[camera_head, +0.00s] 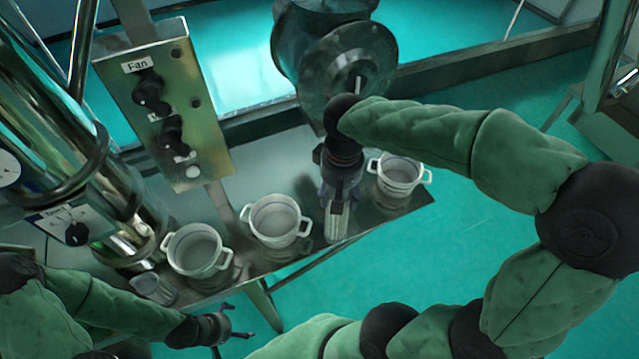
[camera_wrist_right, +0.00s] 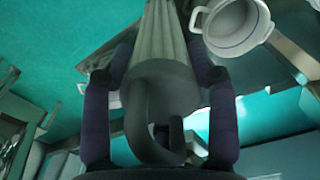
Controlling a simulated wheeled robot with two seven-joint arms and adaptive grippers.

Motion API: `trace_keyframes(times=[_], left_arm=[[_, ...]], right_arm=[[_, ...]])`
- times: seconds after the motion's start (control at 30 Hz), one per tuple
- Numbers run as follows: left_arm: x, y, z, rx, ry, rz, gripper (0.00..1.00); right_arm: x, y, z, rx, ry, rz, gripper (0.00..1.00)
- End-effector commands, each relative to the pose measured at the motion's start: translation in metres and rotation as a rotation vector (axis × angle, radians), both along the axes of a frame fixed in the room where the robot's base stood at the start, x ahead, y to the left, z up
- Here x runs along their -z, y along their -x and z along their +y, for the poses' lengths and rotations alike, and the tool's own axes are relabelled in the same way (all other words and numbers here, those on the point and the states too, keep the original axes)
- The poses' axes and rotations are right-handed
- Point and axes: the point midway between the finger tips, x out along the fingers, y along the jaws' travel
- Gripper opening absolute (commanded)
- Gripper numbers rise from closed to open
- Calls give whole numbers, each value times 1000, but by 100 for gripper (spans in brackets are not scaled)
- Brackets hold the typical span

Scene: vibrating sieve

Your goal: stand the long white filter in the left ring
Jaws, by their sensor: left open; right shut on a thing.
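My right gripper (camera_head: 340,172) points down and is shut on the long white filter (camera_head: 338,222), which hangs upright between the middle and right white two-handled rings. I cannot tell whether its lower end touches the table. The right wrist view shows the ribbed filter (camera_wrist_right: 165,28) with its dark grey hooked cap between the fingers of my right gripper (camera_wrist_right: 162,115). The leftmost white ring (camera_head: 175,262) stands on the table near the metal column, apart from the filter. My left gripper (camera_head: 238,326) is open and empty, low in front of the table.
The middle ring (camera_head: 256,235) and right ring (camera_head: 385,185) stand on the metal table (camera_head: 290,268); one ring shows in the right wrist view (camera_wrist_right: 216,44). A fan control panel (camera_head: 165,110) and large metal machine (camera_head: 325,60) stand behind.

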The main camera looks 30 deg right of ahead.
Motion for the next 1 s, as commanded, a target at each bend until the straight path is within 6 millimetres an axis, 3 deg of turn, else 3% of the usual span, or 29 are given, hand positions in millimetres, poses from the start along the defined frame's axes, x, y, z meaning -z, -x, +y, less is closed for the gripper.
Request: trace_keyframes(times=[0.63,0.8,1.0], left_arm=[[-23,-1,0,-1,0,-2,100],[-25,-1,0,-1,0,-2,100],[-27,-1,0,0,0,-1,100]], right_arm=[[0,-128,-14,0,0,2,2],[40,-125,-14,1,0,5,2],[68,-126,-14,0,1,0,2]])
